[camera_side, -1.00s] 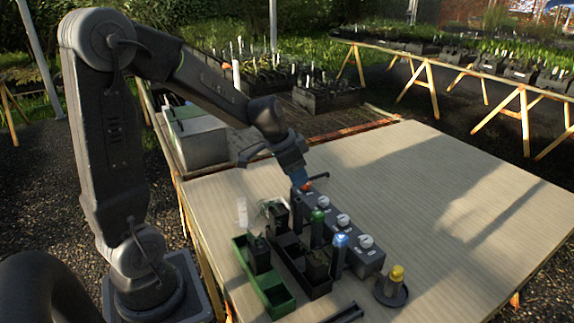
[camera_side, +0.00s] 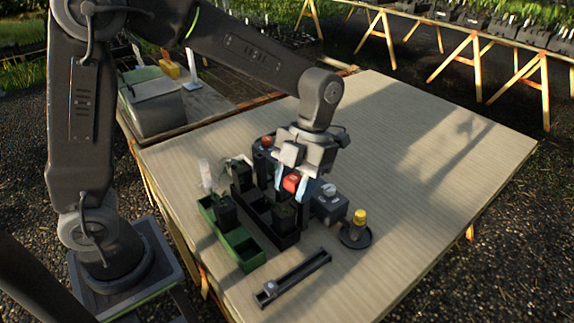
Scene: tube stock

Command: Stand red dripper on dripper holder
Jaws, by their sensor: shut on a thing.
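My gripper (camera_side: 291,180) points down over the row of dark pieces in the middle of the table. Its pale blue fingertips are shut on a red piece, the red dripper (camera_side: 291,182), whose lower part is hard to make out. A dark block (camera_side: 329,208) with a pale knob on top stands just right of the fingers; the gripper hides part of it. A yellow-topped piece (camera_side: 359,217) stands upright on a round black base (camera_side: 356,240) at the block's near right end. I cannot tell for certain which of these is the dripper holder.
A green tray (camera_side: 243,257) and a black tray (camera_side: 284,242) with dark pots stand left of the gripper. A dark rail (camera_side: 295,280) lies in front. A grey box (camera_side: 152,103) stands at the back left. The table's right half is clear.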

